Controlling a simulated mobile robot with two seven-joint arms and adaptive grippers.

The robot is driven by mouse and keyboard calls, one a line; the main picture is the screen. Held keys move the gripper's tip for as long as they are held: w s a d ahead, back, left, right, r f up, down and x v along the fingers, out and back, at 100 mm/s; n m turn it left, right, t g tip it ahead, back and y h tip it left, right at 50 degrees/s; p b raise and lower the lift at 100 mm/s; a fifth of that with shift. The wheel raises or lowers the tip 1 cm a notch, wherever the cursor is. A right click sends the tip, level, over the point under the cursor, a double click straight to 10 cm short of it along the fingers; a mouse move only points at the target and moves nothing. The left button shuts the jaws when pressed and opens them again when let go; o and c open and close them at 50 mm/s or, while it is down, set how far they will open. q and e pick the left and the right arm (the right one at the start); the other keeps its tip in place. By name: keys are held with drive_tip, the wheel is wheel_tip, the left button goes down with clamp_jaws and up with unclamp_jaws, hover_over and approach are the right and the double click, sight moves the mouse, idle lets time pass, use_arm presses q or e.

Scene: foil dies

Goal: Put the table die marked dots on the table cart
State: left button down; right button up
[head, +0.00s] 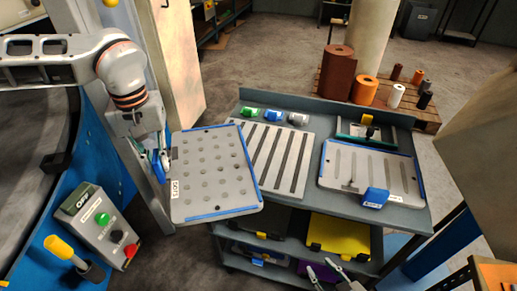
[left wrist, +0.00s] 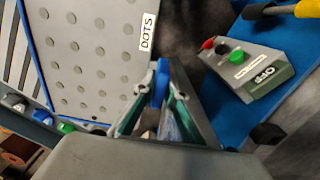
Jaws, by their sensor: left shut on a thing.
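The table die marked dots (head: 212,205) is a grey plate with rows of round dots and blue edge strips. My left gripper (head: 160,165) is shut on it at its left edge, by a blue part. The die overlaps the left end of the table cart (head: 405,217) in the head view; whether it touches the cart is unclear. In the left wrist view the die (left wrist: 95,55) shows its DOTS label beside my left gripper (left wrist: 160,95). My right gripper (head: 325,272) is open and empty, low in front of the cart.
A striped die (head: 268,155) lies on the cart top beside the dots die. A slotted die (head: 370,170) with a blue block lies at the right. Small green, blue and grey items stand at the back edge. A control box (head: 100,222) and yellow lever (head: 60,250) are at lower left.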

use_arm(q)
drive_tip(key=w+d+r+n, duration=0.4)
drive_tip(key=w+d+r, duration=0.25)
drive_tip(key=d, duration=0.25)
wheel_tip(320, 180, up, 5)
drive_tip(key=n, duration=0.3)
hover_over(232, 166)
drive_tip(key=w, duration=0.4)
drive_tip(key=shift+n, duration=0.3)
drive_tip(key=f, duration=1.9)
drive_tip(key=shift+s+a+f, duration=0.15)
drive_tip(key=shift+a+f, duration=0.05)
drive_tip(key=shift+f, duration=0.15)
drive_tip(key=c, duration=2.1)
unclamp_jaws()
drive_tip(key=shift+s, duration=0.1)
wheel_tip(232, 166, up, 12)
drive_tip(key=shift+s+a+r+b, duration=0.1)
drive_tip(key=shift+a+b, duration=0.05)
drive_tip(key=shift+b, duration=0.2)
